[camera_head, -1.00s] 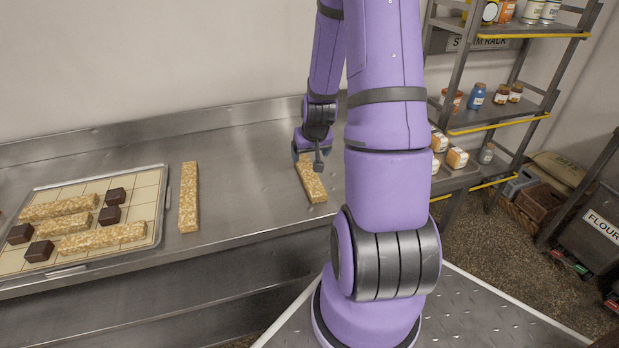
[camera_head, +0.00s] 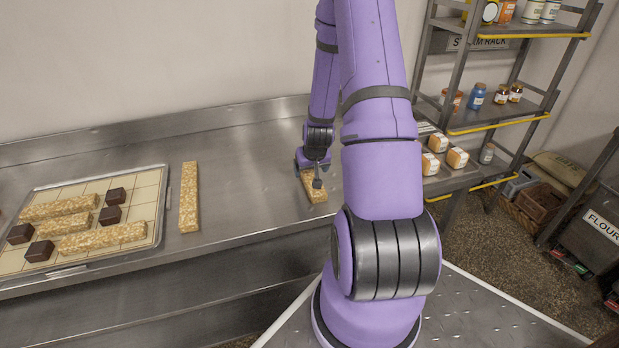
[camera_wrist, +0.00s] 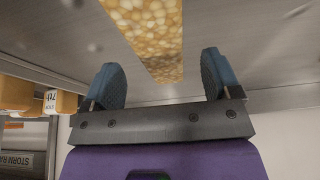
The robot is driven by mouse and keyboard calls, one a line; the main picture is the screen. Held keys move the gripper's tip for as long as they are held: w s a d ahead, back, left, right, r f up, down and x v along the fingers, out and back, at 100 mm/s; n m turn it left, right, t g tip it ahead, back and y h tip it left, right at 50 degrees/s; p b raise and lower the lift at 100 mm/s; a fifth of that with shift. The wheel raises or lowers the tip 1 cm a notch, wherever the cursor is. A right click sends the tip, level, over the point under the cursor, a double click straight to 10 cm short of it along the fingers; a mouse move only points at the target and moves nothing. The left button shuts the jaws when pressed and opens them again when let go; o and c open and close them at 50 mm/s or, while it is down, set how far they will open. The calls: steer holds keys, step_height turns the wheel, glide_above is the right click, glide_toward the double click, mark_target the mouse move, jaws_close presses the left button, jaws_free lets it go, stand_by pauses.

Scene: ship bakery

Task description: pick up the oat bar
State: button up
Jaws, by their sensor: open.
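An oat bar (camera_head: 314,191) lies on the steel counter, partly hidden by my gripper (camera_head: 315,172), which is right at its far part. In the wrist view the oat bar (camera_wrist: 152,35) runs from the top edge down toward the gap between the two blue fingers. There my gripper (camera_wrist: 163,78) is open, one finger on each side of the bar's line, with nothing between them touching. A second oat bar (camera_head: 188,197) lies alone on the counter to the left.
The gridded tray (camera_head: 157,172) at left also holds several dark brown blocks (camera_head: 116,196). The counter (camera_head: 245,190) between the lone bar and my gripper is clear. A shelf rack (camera_head: 470,120) with jars and boxes stands at the right.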

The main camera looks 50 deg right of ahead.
mark_target(310, 173)
steer(key=shift+x, duration=1.55)
steer(key=shift+d, duration=0.1)
steer(key=c, duration=1.1)
steer(key=shift+r, duration=0.2)
